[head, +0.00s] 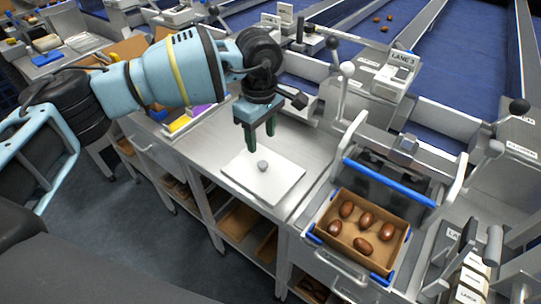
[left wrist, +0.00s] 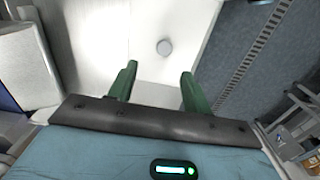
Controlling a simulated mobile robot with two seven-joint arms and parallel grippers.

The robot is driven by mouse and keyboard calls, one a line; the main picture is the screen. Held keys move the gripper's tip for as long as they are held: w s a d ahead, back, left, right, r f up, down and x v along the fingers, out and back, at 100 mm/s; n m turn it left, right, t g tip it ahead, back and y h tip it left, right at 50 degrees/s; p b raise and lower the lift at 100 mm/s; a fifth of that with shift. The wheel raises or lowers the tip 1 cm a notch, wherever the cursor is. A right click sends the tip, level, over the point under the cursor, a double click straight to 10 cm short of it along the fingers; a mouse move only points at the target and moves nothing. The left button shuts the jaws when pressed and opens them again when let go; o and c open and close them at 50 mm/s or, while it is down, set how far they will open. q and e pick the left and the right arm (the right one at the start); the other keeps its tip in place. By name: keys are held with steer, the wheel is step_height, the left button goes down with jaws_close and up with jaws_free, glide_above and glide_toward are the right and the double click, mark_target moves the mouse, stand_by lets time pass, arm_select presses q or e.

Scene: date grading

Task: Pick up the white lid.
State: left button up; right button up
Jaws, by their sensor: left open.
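The white lid (head: 249,182) is a flat square plate with a small round grey knob (head: 262,166) on top. It lies on the metal worktop (head: 305,150) in the middle of the head view. In the left wrist view the lid (left wrist: 130,45) shows ahead of the fingers, with its knob (left wrist: 164,47). My left gripper (head: 261,140) points down with its green fingers apart and empty. It is above the lid's far part, near the knob; the fingers also show in the left wrist view (left wrist: 158,92). My right gripper is not in view.
A cardboard box (head: 325,225) with several brown dates stands right of the lid, in a frame with blue clips. A lane sign (head: 398,70) and levers stand behind it. Yellow and purple items (head: 180,124) lie left of the lid. Blue conveyors run at the back.

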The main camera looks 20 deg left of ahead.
mark_target(263, 164)
arm_select(q)
steer(key=shift+s+f, duration=0.15)
steer(key=shift+s, duration=0.2)
steer(key=shift+f, duration=1.35)
steer(key=f, duration=0.4)
steer(key=shift+d+f+p, duration=0.25)
steer(key=shift+f+p, duration=0.05)
steer(key=shift+p, duration=0.1)
steer(key=shift+s, duration=0.1)
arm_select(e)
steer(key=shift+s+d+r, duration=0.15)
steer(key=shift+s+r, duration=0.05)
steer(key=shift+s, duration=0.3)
arm_select(q)
steer(key=shift+c, duration=0.4)
steer(key=c, duration=1)
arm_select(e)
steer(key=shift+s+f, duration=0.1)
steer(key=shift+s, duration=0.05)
